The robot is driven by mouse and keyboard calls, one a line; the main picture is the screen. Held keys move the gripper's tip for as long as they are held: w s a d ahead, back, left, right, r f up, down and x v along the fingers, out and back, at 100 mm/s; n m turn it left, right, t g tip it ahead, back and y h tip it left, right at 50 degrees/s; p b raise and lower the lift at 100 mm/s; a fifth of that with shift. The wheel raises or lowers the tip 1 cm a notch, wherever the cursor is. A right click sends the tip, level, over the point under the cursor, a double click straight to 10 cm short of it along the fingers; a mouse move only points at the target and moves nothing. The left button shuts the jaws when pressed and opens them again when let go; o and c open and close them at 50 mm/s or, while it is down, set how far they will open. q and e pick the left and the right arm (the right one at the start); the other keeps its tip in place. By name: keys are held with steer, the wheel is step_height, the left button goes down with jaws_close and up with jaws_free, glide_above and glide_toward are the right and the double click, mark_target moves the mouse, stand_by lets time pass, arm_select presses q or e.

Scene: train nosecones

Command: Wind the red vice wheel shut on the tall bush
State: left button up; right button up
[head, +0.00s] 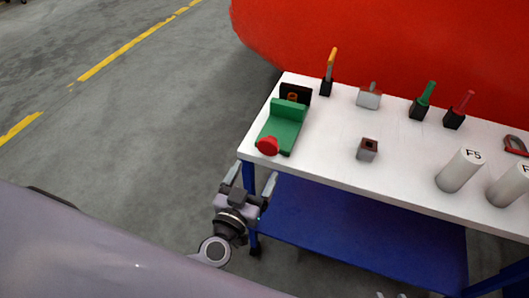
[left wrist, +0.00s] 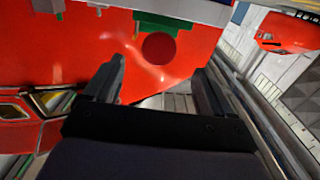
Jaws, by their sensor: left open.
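The green vice (head: 286,125) stands at the left end of the white table, with a dark plate (head: 300,90) at its back. The red vice wheel (head: 267,146) is on its front, near the table's front edge. A small orange-brown piece, which looks like the tall bush (head: 292,98), stands between the green jaw and the dark plate; its lower part is hidden. My left gripper (head: 251,180) is open and empty, in front of the table edge and apart from the wheel. In the left wrist view the red wheel (left wrist: 159,48) shows ahead, between the open fingers (left wrist: 158,84). My right gripper is out of view.
The white table (head: 330,150) has a blue lower shelf (head: 350,225). On it are an orange-handled tool (head: 331,68), a grey block (head: 368,149), green- and red-handled tools and white cylinders (head: 460,171). A large red body stands behind. Floor at left is clear.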

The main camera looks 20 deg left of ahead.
mark_target(267, 150)
arm_select(q)
steer(key=shift+w+d+p, duration=0.1)
steer(key=shift+w+p, duration=0.9)
steer(key=shift+w, duration=2.55)
steer(key=c, duration=1.1)
